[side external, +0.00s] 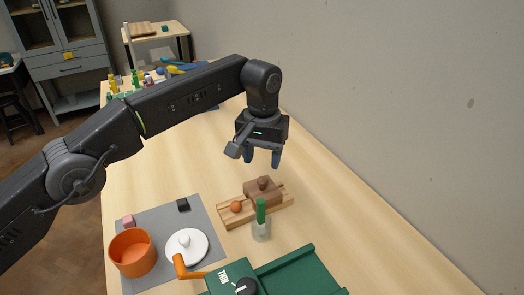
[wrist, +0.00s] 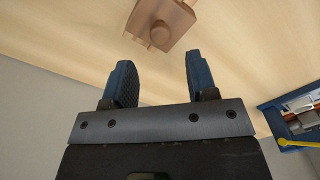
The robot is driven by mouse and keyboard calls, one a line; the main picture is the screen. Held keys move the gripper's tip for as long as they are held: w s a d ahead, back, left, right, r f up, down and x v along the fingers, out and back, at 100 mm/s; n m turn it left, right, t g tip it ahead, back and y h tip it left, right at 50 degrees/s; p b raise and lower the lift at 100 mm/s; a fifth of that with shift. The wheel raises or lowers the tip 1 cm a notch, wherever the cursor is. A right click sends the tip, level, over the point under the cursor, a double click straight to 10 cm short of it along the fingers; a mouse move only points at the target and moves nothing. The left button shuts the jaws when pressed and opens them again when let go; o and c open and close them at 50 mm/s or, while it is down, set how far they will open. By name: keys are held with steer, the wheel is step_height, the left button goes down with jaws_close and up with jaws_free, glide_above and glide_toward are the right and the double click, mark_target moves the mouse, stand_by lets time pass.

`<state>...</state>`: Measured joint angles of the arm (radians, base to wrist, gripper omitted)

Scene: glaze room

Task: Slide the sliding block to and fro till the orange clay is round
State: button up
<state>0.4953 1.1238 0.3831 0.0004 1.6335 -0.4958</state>
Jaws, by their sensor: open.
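The sliding block (side external: 263,192) is brown wood with a round knob on top. It sits on a light wooden base with rails (side external: 232,219), toward the right end. The orange clay (side external: 236,207) is a small lump on the base, left of the block and apart from it. My gripper (side external: 262,159) is open and empty, above and behind the block. In the wrist view, the block (wrist: 150,17) and its knob show at the top, beyond my open fingertips (wrist: 158,70). The clay is not visible in the wrist view.
A glass with a green-handled tool (side external: 261,226) stands close in front of the base. A grey mat (side external: 150,222) at left holds an orange pot (side external: 133,252), a white lidded disc (side external: 187,247) and small blocks. A green machine (side external: 300,272) is in front. The wall is at right.

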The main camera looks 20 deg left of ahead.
mark_target(261, 179)
steer(key=shift+r, duration=0.7)
steer(key=shift+a+r, duration=0.1)
steer(key=shift+w+a+r+n, duration=0.1)
steer(key=shift+a+r+n, duration=0.1)
steer(key=shift+n, duration=0.5)
steer(key=a+r+n+h, duration=0.4)
steer(key=a+r+n, duration=0.1)
steer(key=n, duration=1.1)
steer(key=shift+n, duration=0.3)
steer(key=x, duration=1.4)
steer(key=shift+d+r, duration=0.1)
